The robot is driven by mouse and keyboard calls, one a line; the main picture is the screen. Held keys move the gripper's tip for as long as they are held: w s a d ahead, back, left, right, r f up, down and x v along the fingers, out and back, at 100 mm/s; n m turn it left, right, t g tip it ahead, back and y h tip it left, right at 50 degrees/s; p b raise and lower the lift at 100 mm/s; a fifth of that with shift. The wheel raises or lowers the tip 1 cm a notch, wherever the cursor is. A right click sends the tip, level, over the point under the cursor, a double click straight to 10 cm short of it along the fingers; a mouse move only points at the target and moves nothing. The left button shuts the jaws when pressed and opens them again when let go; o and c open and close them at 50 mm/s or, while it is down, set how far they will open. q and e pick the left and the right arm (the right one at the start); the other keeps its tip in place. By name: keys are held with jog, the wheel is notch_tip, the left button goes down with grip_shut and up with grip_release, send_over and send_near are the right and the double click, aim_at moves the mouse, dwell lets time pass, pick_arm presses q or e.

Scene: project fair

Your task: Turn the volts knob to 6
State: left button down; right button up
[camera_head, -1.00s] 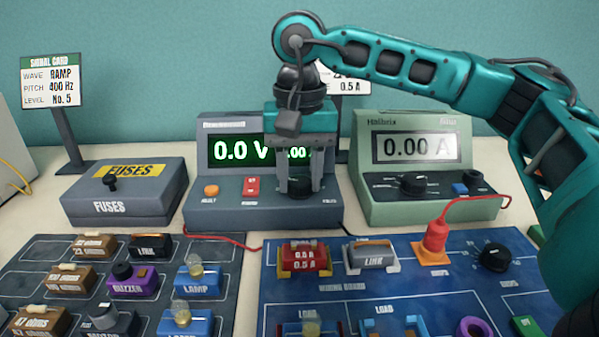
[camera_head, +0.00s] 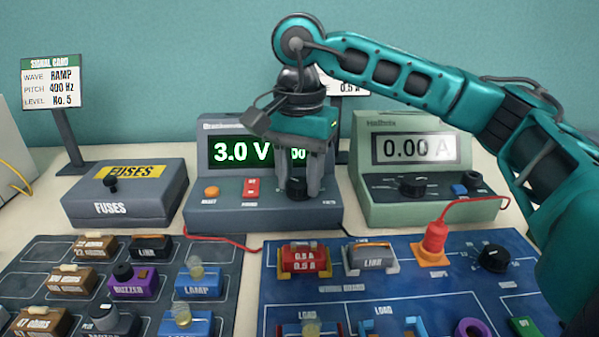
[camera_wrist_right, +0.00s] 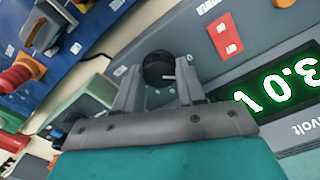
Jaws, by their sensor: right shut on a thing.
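The power supply (camera_head: 215,213) is a dark grey box at the back middle. Its green display (camera_head: 240,153) reads 3.0 V; the figure to the right of it is partly hidden by my gripper. The black volts knob (camera_head: 297,188) is on its sloped front panel. My right gripper (camera_head: 298,190) comes down from above and is shut on the knob. In the right wrist view the knob (camera_wrist_right: 160,68) sits between the two fingers, with a pale pointer line on it. My left gripper is not in view.
A red switch (camera_head: 252,188) and an orange button (camera_head: 211,192) are left of the knob. The green ammeter (camera_head: 430,205) stands close on the right, reading 0.00 A. The fuses box (camera_head: 125,200) is left. Wiring boards with several parts lie in front.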

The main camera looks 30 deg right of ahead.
jog(key=m+p, duration=0.1)
jog(key=m, duration=0.5)
jog(key=m+p, duration=0.1)
jog(key=m, duration=0.5)
jog(key=shift+m, duration=0.4)
dwell(0.3)
jog(key=o, duration=1.1)
jog(key=shift+c, duration=0.2)
